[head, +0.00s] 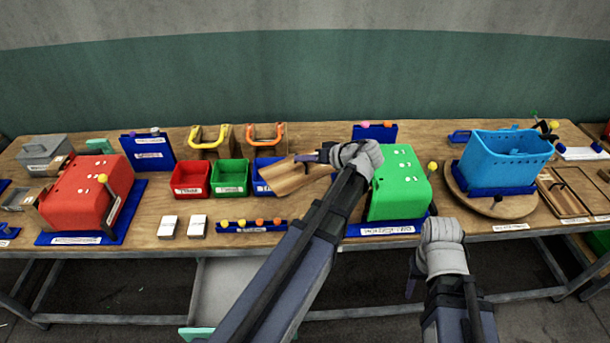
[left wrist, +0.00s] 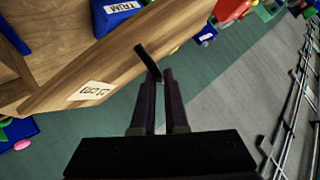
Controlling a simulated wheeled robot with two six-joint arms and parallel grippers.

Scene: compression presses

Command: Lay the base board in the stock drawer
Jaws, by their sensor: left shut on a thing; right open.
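The base board (head: 290,177) is a flat wooden board held tilted above the table in front of the blue bin. My left gripper (head: 318,156) is shut on it at its upper right side. In the left wrist view the board (left wrist: 150,50) fills the upper left, with a white label on it, and a dark tab stands between the fingers (left wrist: 157,78). The stock drawer seems to be the pale grey open drawer (head: 240,275) under the table's front edge, partly hidden by my left arm. My right gripper (head: 411,282) is open and empty before the table.
A red press (head: 90,190) stands left and a green press (head: 398,190) right of the board. Red (head: 190,180) and green (head: 231,178) bins, small white blocks (head: 168,226) and a blue peg rack (head: 250,227) lie between. A blue basket (head: 502,158) stands further right.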

